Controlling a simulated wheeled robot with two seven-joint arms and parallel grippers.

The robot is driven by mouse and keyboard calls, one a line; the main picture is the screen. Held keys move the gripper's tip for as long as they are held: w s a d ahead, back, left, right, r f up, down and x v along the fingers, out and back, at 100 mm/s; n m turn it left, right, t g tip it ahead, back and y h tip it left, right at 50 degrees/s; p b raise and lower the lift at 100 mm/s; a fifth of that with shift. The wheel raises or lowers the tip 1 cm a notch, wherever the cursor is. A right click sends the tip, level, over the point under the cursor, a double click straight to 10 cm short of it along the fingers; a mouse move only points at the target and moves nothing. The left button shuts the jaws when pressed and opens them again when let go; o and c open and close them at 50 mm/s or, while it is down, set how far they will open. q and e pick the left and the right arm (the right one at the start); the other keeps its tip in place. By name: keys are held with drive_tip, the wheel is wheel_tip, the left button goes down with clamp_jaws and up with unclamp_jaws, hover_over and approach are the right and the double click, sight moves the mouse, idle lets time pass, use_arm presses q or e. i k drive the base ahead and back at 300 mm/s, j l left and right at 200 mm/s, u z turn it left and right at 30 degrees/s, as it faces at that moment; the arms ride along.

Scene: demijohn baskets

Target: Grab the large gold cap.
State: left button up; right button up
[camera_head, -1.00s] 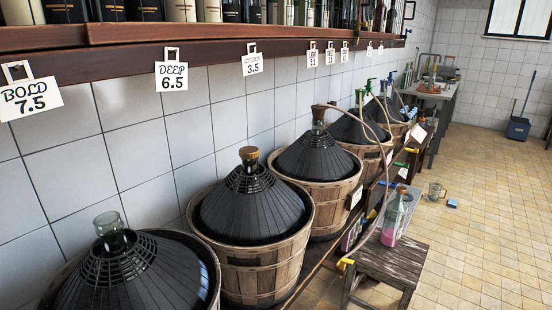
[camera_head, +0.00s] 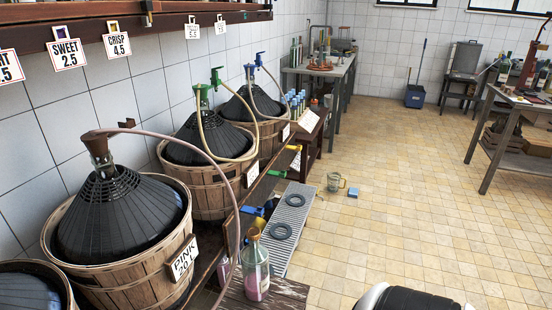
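I cannot make out a large gold cap for certain. A glass bottle (camera_head: 256,270) with pink liquid in its bottom stands on a dark wooden stool, and a small brownish-gold cap (camera_head: 253,233) sits on its neck. The near demijohn (camera_head: 118,215), in a slatted wooden basket marked PINK, has a brown stopper (camera_head: 97,145) with a hose running from it. Neither of my grippers shows in the view.
More basketed demijohns (camera_head: 213,137) line the left wall. The stool (camera_head: 280,296) and a grey slatted rack (camera_head: 290,222) stand beside them. A mug (camera_head: 335,181) and a blue block (camera_head: 353,192) lie on the tiled floor, which is mostly clear. A work table (camera_head: 515,125) stands at right.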

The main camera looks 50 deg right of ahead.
sight(253, 233)
drive_tip(key=k+l, duration=0.1)
drive_tip(key=l, duration=0.3)
drive_tip(key=l+u, duration=0.1)
drive_tip(key=l, duration=0.35)
drive_tip(key=k+l, duration=0.15)
drive_tip(key=l, duration=0.25)
drive_tip(key=k+l+u, duration=0.1)
drive_tip(key=l, duration=0.3)
drive_tip(key=k+l, duration=0.1)
drive_tip(key=l, duration=0.3)
drive_tip(key=k+l, duration=0.1)
drive_tip(key=l, duration=0.3)
drive_tip(key=k+l+u, duration=0.1)
drive_tip(key=l, duration=0.3)
